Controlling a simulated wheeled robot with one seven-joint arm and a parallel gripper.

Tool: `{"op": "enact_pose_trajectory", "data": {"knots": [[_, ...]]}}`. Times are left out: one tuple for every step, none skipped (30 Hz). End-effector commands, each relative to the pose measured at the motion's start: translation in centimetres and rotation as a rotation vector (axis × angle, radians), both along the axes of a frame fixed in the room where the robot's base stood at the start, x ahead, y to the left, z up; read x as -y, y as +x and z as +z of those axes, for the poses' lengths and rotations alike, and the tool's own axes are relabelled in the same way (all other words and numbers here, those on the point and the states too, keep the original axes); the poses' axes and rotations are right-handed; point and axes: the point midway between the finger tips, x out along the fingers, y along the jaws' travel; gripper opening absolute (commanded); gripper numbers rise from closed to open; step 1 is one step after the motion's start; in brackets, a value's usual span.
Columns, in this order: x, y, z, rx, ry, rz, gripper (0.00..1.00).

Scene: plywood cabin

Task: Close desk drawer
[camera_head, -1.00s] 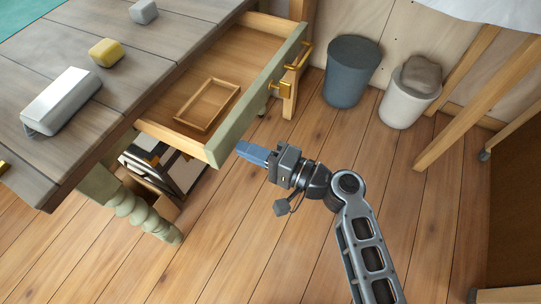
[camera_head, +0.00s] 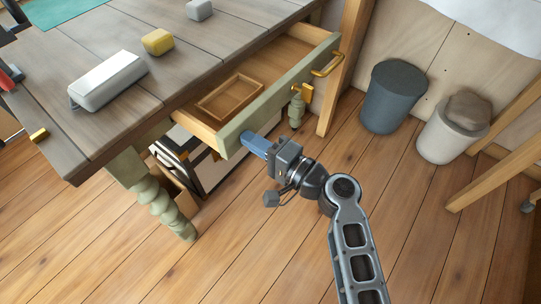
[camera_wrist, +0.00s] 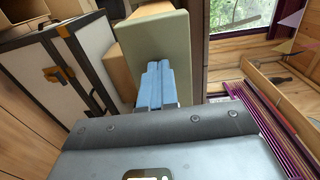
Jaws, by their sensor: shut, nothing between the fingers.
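The desk drawer (camera_head: 283,88) is partly open, sticking out from under the grey plank desk top (camera_head: 130,97). Its green front carries a brass handle (camera_head: 327,64), and a small wooden tray (camera_head: 231,96) lies inside. My gripper (camera_head: 243,137) is shut and empty, its blue fingertips at the near end of the drawer front. In the wrist view the blue fingers (camera_wrist: 156,88) overlap the green drawer front (camera_wrist: 158,45); they look to be touching it or very close.
On the desk stand a white-grey box (camera_head: 108,80), a yellow block (camera_head: 157,41) and a grey block (camera_head: 199,10). A turned green leg (camera_head: 150,190) and a black-and-white case (camera_head: 215,168) are below. Two bins (camera_head: 394,95) (camera_head: 452,128) stand right. Floor near me is clear.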

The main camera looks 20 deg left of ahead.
Motion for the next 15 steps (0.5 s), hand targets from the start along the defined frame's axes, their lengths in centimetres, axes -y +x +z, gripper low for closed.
{"op": "enact_pose_trajectory", "data": {"knots": [[-1.6, 0.6, -0.6, 0.005, 0.002, 0.003, 0.00], [-2.5, 0.9, -0.6, 0.005, 0.002, 0.003, 0.00], [-3.7, 1.4, -0.6, 0.006, 0.002, 0.003, 0.00], [-4.7, 1.7, -0.7, 0.006, 0.002, 0.004, 0.00], [-5.6, 2.0, -0.7, 0.006, 0.003, 0.004, 0.00], [-6.8, 2.5, -0.7, 0.006, 0.002, 0.004, 0.00], [-7.7, 2.7, -0.7, 0.006, 0.001, 0.004, 0.00], [-8.5, 3.1, -0.7, 0.005, 0.002, 0.003, 0.00], [-9.6, 3.5, -0.7, 0.006, 0.001, 0.003, 0.00], [-10.4, 3.7, -0.7, 0.005, 0.001, 0.003, 0.00], [-11.2, 4.0, -0.6, 0.005, 0.002, 0.004, 0.00], [-12.1, 4.3, -0.7, 0.004, 0.001, 0.004, 0.00], [-12.7, 4.6, -0.6, 0.005, 0.001, 0.002, 0.00], [-13.3, 4.8, -0.6, 0.004, 0.002, 0.002, 0.00], [-14.1, 5.1, -0.6, 0.003, 0.001, 0.002, 0.00]]}}
